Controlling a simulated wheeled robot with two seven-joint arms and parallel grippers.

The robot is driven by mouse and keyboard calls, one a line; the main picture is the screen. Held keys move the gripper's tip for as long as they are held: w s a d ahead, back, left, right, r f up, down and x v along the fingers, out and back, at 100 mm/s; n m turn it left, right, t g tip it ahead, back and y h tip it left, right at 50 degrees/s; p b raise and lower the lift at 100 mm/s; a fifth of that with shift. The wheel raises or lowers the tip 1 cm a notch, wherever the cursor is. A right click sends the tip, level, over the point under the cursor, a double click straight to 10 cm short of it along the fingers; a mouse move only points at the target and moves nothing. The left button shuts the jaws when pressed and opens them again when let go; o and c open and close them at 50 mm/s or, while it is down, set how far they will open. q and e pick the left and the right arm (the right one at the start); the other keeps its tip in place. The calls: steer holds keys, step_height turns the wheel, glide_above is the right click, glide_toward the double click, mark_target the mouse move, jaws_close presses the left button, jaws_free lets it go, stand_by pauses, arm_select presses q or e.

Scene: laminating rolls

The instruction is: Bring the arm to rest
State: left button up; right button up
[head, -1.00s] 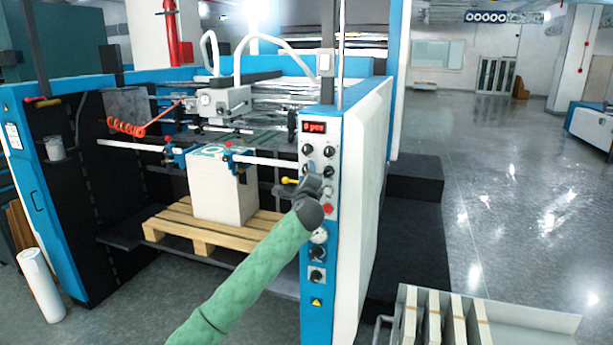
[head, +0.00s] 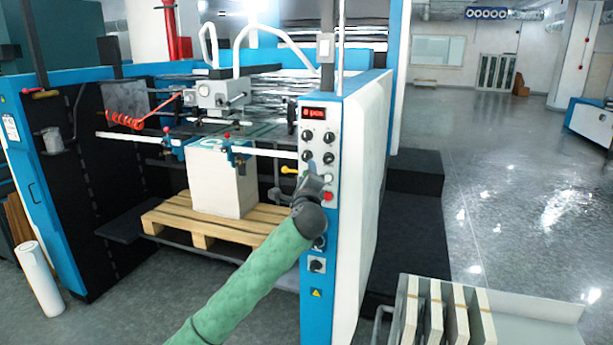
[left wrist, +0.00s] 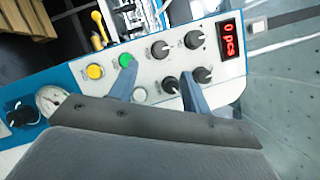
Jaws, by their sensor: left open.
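My left gripper (head: 312,180) is at the control panel (head: 321,150) on the front post of the blue and white machine. In the left wrist view its two grey-blue fingers (left wrist: 160,86) are apart with nothing between them. They point at the panel's black knobs (left wrist: 171,85) and a green button (left wrist: 126,60). The red display (left wrist: 228,40) reads 0 pcs. Whether a fingertip touches the panel I cannot tell. My green-sleeved left arm (head: 255,285) reaches up from below. My right gripper is not in view.
A white stack (head: 222,188) stands on a wooden pallet (head: 205,225) inside the machine. A white roll (head: 40,280) stands at the left. A rack with several boards (head: 440,312) is at the lower right. The floor (head: 500,200) at the right is open.

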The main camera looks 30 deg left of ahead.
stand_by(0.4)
